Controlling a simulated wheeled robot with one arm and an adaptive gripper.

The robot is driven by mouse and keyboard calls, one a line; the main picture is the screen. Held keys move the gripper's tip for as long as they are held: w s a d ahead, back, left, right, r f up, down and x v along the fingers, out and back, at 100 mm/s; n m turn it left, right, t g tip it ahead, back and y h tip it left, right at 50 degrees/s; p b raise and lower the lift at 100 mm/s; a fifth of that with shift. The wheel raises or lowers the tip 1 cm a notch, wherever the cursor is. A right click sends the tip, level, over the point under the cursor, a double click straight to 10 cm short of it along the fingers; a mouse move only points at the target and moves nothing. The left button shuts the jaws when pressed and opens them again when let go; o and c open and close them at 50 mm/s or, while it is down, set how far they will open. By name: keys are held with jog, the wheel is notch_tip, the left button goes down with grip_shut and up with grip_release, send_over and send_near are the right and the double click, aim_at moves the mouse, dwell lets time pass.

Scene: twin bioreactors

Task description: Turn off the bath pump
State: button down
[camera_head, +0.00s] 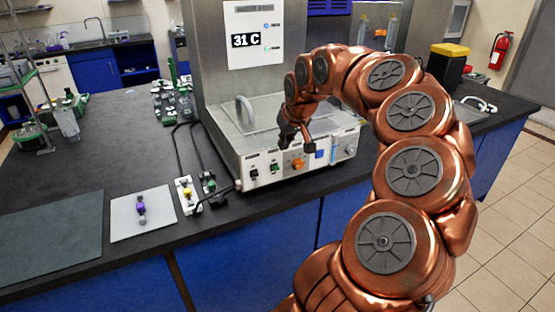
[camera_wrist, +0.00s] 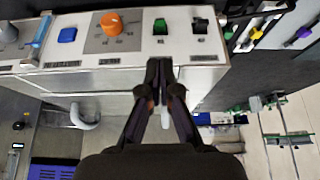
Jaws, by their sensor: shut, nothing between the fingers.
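The steel water bath (camera_head: 225,130) stands on the dark bench, with a white control panel (camera_head: 342,158) along its front. The panel carries a black switch (camera_head: 254,173), a green switch (camera_head: 275,167), an orange knob (camera_head: 298,163) and a blue button (camera_head: 320,153). The wrist view shows the green switch (camera_wrist: 160,27), the black switch (camera_wrist: 200,25), the orange knob (camera_wrist: 112,23) and the blue button (camera_wrist: 67,35). The labels are too small to read. My gripper (camera_wrist: 160,66) is shut and empty, its tips near the panel edge by the green switch. Contact cannot be told.
The display (camera_head: 253,34) above the bath reads 31 C. Left of the bath lie two small switch boards (camera_head: 187,195) with black cables and a white plate (camera_head: 143,222) with a purple part. A dark mat (camera_head: 50,240) lies at the bench's left front.

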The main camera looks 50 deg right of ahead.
aim_at(275, 166)
jog(key=shift+f, duration=0.15)
jog(key=shift+p+x, duration=1.55)
jog(key=shift+x, duration=3.35)
jog(key=shift+a+f+b, duration=0.1)
jog(key=shift+f+b, duration=0.1)
jog(key=shift+b, duration=0.55)
